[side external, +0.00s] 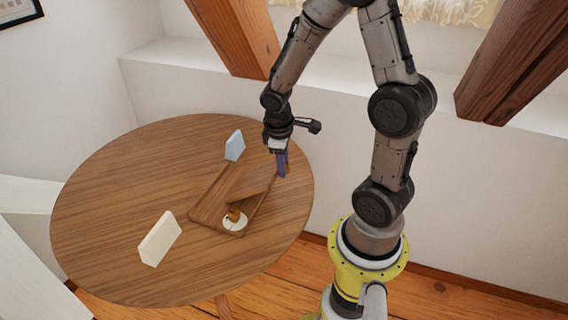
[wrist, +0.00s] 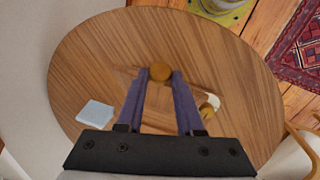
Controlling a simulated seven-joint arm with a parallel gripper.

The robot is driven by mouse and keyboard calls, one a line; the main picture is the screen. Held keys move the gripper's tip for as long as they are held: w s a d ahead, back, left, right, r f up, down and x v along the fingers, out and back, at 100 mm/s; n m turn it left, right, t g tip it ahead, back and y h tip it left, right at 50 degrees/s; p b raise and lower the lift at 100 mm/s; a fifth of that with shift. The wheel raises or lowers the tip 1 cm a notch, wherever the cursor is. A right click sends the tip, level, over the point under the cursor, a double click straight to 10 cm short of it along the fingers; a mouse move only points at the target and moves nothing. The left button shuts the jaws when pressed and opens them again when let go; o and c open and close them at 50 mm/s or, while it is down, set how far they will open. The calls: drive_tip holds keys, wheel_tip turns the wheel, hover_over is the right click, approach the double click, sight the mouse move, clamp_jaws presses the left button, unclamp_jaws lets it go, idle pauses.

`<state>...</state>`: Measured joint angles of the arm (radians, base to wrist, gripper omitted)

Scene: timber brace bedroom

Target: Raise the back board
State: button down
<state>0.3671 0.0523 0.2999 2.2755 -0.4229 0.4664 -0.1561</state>
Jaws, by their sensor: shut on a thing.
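A brown wooden board (side external: 252,184) lies over a flat wooden base (side external: 206,211) on the round table. It appears tilted above the base, though the similar wood tones make its exact angle hard to tell. My gripper (side external: 282,170) is at its far right end, pointing down. In the wrist view, the purple fingers of my gripper (wrist: 160,76) are closed on a round orange-brown knob (wrist: 160,71). The board is blurred between and beyond the fingers there. The knob is hidden by the fingers in the side view.
A pale blue block (side external: 235,146) stands behind the base. A cream block (side external: 160,239) stands at the front left. A white disc (side external: 235,223) with a brown-gold piece sits at the base's front corner. The left of the round table (side external: 100,210) is clear. A wall ledge is behind.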

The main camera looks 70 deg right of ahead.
drive_tip(key=shift+w+r+g, duration=0.3)
drive_tip(key=shift+w+r, duration=0.25)
drive_tip(key=shift+w, duration=0.15)
drive_tip(key=w+r+g, duration=0.2)
drive_tip(key=w, duration=0.5)
drive_tip(key=w+r+g, duration=0.2)
drive_tip(key=w+r, duration=0.1)
drive_tip(key=w, duration=0.5)
drive_tip(key=shift+w+r+n+g, duration=0.2)
drive_tip(key=shift+n+g, duration=0.1)
drive_tip(key=shift+g, duration=0.1)
drive_tip(key=c, duration=0.5)
unclamp_jaws()
drive_tip(key=shift+s, duration=0.1)
drive_tip(key=shift+c, duration=0.2)
drive_tip(key=shift+r, duration=0.15)
